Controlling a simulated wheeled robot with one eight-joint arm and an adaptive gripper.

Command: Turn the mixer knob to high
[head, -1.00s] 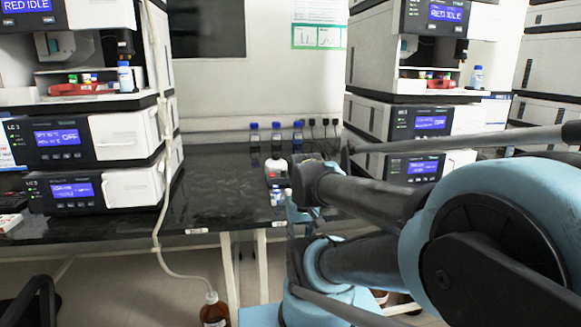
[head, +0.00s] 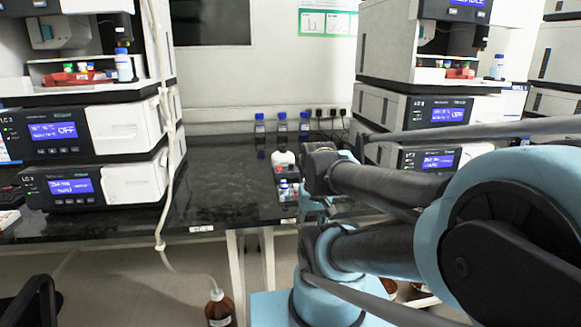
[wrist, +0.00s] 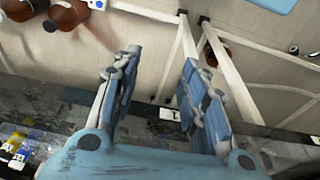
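I cannot clearly make out a mixer or its knob. A small white item (head: 283,158) on the black bench, partly behind my arm in the head view, may be it, but it is too small to tell. My gripper (wrist: 162,58) is open and empty in the wrist view, its two blue fingers apart over the bench's front edge, with the floor beyond. In the head view my arm hides most of the gripper.
Stacked instruments with blue screens stand left (head: 130,130) and right (head: 440,110). Several blue-capped bottles (head: 281,127) stand at the back wall. Small vials (head: 287,188) sit near the front edge. A brown bottle (head: 219,309) stands below. The bench (head: 225,185) between is mostly clear.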

